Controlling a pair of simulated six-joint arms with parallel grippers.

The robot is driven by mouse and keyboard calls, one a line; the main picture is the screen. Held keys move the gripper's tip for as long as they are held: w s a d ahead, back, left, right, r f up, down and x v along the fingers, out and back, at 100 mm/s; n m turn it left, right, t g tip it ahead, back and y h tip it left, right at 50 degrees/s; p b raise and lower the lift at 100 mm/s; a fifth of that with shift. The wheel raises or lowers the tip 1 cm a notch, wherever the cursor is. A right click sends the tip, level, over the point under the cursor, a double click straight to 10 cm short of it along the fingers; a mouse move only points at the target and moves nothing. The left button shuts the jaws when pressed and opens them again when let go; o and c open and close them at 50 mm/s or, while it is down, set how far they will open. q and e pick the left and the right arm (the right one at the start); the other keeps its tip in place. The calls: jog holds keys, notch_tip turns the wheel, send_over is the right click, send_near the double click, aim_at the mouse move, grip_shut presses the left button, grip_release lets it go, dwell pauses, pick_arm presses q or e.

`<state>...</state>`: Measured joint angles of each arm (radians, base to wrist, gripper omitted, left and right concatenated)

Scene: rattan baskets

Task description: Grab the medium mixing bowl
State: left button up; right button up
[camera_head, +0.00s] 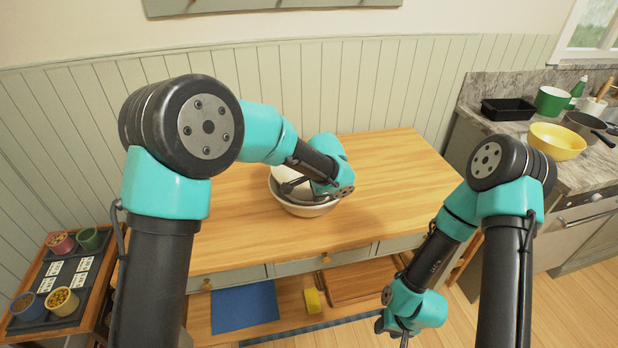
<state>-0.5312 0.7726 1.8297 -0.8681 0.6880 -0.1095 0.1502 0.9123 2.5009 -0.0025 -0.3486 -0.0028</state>
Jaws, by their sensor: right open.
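A nest of pale mixing bowls (306,210) stands on the wooden table. A cream inner bowl (284,175) shows inside a larger greyish-white one, and I cannot tell for sure which is the medium one. My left gripper (291,187) is over the nest, with its dark fingers at the inner bowl. The wrist hides the right part of the bowls, and I cannot tell whether the fingers close on a rim. My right gripper (402,338) hangs low in front of the table at the bottom edge, open and away from the bowls.
The table top (400,180) is clear around the bowls. On the right counter are a yellow bowl (556,142), a green pot (551,101), a black tray (508,109) and a dark pan (585,126). A tray cart (62,285) with small cups stands at left.

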pick_arm(q)
jog(key=shift+w+f, duration=0.1)
jog(key=shift+f, duration=0.25)
jog(key=shift+c, duration=0.3)
grip_shut()
jog(key=shift+a+f, duration=0.15)
jog(key=shift+f, duration=0.05)
dwell(0.8)
jog(key=shift+r, duration=0.1)
